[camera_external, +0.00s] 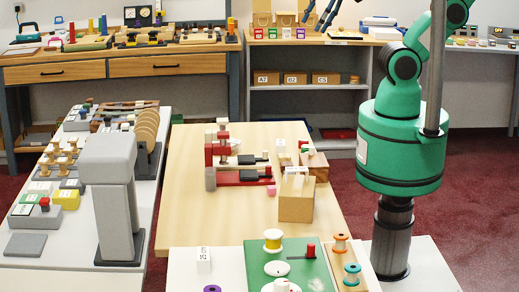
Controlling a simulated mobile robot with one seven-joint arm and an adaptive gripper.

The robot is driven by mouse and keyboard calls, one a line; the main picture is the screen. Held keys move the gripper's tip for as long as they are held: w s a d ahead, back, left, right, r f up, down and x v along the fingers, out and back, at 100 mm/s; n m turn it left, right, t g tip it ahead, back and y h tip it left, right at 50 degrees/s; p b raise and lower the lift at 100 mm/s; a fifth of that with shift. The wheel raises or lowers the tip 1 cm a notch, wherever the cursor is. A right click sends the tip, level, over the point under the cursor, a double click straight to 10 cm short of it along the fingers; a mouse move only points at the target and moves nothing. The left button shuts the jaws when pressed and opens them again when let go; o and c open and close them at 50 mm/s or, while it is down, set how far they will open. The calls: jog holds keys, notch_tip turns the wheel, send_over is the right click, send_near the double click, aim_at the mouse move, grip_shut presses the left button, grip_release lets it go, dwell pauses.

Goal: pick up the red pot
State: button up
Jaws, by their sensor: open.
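I cannot make out a thing that is clearly a red pot. A small red upright piece (310,250) stands on the green board (258,262) at the front, with a black part at its foot. A red clamp-like fixture (215,152) lies on the wooden table behind. My green arm rises at the right and leaves the picture at the top. Two dark prongs at the top edge look like the fingers of my gripper (322,12). They are apart and empty, high above and away from the green board. The rest of the gripper is cut off.
A tall grey stand (108,190) rises at left. The table's front left is clear.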

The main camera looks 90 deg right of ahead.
dwell(0.7)
jog(key=n+g+b, duration=0.2)
jog(key=g+b, duration=0.1)
jog(key=g, duration=0.3)
send_over(303, 144)
jog(key=d, duration=0.2)
notch_tip(303, 144, down, 34)
jog(key=r, duration=0.1)
jog(key=shift+s+d+f, duration=0.1)
jog(key=shift+s+f, duration=0.15)
jog(key=shift+f, duration=0.15)
jog(key=shift+f+b, duration=1.05)
jog(key=shift+f, duration=3.25)
